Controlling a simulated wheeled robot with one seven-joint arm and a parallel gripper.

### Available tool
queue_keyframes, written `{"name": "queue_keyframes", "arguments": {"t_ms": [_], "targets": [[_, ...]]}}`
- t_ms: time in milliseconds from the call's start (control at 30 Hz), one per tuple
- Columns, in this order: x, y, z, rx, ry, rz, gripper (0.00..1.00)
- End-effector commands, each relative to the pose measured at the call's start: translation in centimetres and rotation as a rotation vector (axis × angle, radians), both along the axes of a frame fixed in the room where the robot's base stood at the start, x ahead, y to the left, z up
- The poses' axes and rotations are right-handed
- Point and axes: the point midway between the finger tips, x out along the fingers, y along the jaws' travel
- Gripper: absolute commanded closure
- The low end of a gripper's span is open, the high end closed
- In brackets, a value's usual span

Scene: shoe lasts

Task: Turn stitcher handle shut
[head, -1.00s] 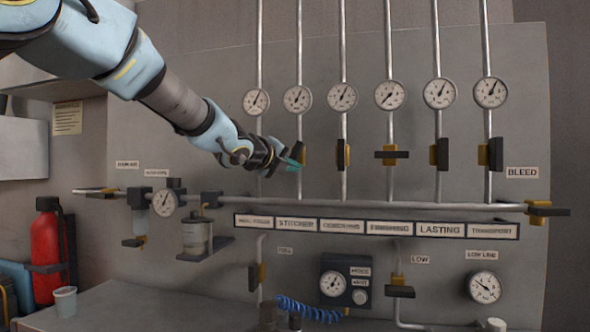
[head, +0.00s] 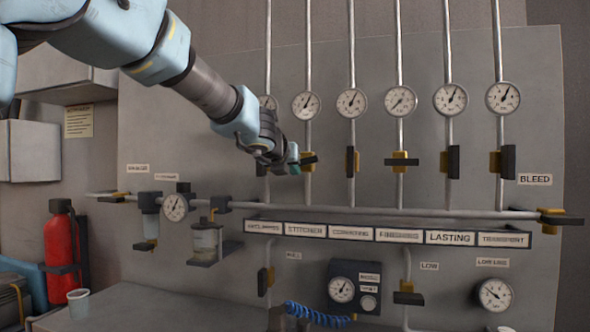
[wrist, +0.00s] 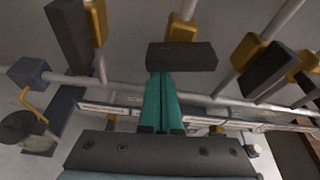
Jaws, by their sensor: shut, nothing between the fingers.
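The stitcher handle (head: 309,159) is a dark bar on a yellow valve, on the second pipe from the left, above the STITCHER label (head: 305,230). In the wrist view the handle (wrist: 181,57) lies crosswise to its pipe, with the yellow valve body (wrist: 182,28) behind it. My gripper (head: 294,164) is at the handle's left part in the head view and hides some of the valve. In the wrist view its teal fingers (wrist: 162,105) are together and empty, tips right at the handle's lower edge. I cannot tell whether they touch it.
Neighbouring handles stand along their pipes: the cementing handle (head: 351,162) and the lasting handle (head: 453,162). The finishing handle (head: 402,162) lies crosswise. A horizontal pipe (head: 400,211) and label strip run below. The bench (head: 130,310) has a cup (head: 80,302).

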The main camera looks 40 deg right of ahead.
Motion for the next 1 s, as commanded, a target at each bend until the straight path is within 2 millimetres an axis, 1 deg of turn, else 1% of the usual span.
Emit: {"name": "queue_keyframes", "arguments": {"t_ms": [100,333,867,1000], "targets": [[0.00,-0.01,0.25,0.029,-0.047,-0.001,1.00],[0.13,0.07,0.32,0.063,-0.099,-0.001,1.00],[0.15,0.09,0.28,0.071,-0.110,-0.001,1.00],[0.21,0.03,-0.28,0.070,-0.110,0.000,1.00]]}}
